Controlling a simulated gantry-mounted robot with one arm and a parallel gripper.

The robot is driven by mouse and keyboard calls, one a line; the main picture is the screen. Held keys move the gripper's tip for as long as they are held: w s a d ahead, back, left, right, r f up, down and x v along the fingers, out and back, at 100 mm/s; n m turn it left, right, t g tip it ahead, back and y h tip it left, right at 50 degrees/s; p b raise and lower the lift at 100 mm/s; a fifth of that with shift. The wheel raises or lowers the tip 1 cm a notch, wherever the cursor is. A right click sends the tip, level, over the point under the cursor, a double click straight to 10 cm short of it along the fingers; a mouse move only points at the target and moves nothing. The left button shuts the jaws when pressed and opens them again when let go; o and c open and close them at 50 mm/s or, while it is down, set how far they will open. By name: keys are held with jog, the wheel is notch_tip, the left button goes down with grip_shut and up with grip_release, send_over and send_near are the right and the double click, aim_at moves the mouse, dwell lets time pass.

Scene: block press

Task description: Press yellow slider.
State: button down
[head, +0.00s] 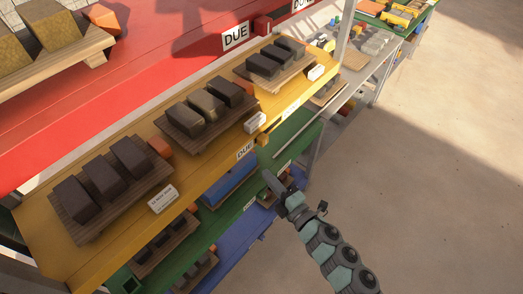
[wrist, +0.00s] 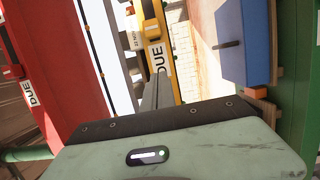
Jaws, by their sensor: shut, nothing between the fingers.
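The yellow slider (head: 262,119) appears to be a small yellow block on the front edge of the yellow shelf (head: 225,146), just right of its DUE label. My gripper (head: 267,175) is shut and empty. In the head view it is below and in front of the yellow shelf, apart from the slider, by the green shelf. In the wrist view my shut fingers (wrist: 160,75) point at the yellow shelf edge (wrist: 173,88) with its DUE label.
Wooden pallets with dark blocks stand on the yellow shelf. A red shelf (head: 120,80) is above it; a green shelf (head: 215,225) and a blue shelf (head: 245,235) are below. A blue block (wrist: 245,40) is at right in the wrist view. Open floor (head: 440,180) lies right.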

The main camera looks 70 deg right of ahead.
aim_at(245, 149)
jog(key=p+x, duration=0.1)
jog(key=x, duration=0.8)
jog(key=shift+w+d+r+p, duration=0.15)
jog(key=shift+p, duration=0.2)
jog(key=shift+s+d+p, duration=0.35)
jog(key=shift+s+d, duration=0.25)
jog(key=shift+d, duration=0.4)
jog(key=shift+s+d, duration=0.2)
jog(key=shift+d, duration=0.55)
jog(key=shift+f, duration=0.25)
